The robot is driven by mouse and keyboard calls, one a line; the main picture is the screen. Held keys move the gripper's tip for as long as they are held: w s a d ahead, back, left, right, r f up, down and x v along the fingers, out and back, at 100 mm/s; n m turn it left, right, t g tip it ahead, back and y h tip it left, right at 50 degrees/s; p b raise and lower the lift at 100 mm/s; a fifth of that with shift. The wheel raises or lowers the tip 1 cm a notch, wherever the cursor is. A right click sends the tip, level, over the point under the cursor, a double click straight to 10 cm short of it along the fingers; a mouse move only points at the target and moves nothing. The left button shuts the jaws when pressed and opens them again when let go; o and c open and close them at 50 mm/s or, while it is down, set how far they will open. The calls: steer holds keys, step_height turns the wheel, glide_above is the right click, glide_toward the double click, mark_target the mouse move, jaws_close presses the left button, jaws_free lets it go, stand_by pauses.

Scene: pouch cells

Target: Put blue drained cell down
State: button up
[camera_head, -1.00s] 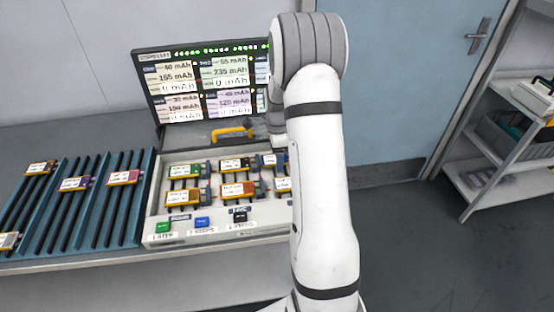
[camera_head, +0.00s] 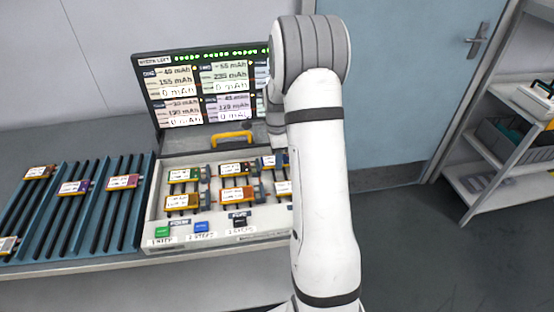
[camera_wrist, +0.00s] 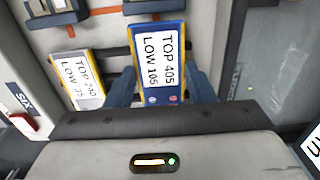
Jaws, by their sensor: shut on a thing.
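The blue cell (camera_wrist: 160,62) shows in the wrist view with a white label reading TOP 405, LOW 105. My gripper (camera_wrist: 162,88) is shut on it, one dark finger along each side. The cell is close to the pale bed of the tester case; whether it touches the bed cannot be told. A pale grey cell (camera_wrist: 75,78), labelled TOP 240, lies just left of it. In the head view my arm hides the gripper and the case's right end. The open tester case (camera_head: 268,232) holds several cells in two rows.
The case's lid screen (camera_head: 190,90) stands up behind the cells with mAh readings. Green (camera_head: 162,232), blue (camera_head: 201,227) and black (camera_head: 239,219) buttons line its front. Blue ribbed racks (camera_head: 80,215) with a few cells stand left. A shelf (camera_head: 482,195) stands far right.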

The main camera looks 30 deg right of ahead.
step_height(320, 180, up, 7)
steer(key=shift+f, duration=0.1)
steer(key=f, duration=0.2)
steer(key=d+f, duration=0.1)
steer(key=f, duration=0.2)
steer(key=d+f, duration=0.1)
steer(key=f, duration=0.2)
steer(key=shift+s, duration=0.3)
steer(key=shift+f, duration=0.2)
steer(key=o, duration=0.9)
steer(key=shift+r, duration=0.1)
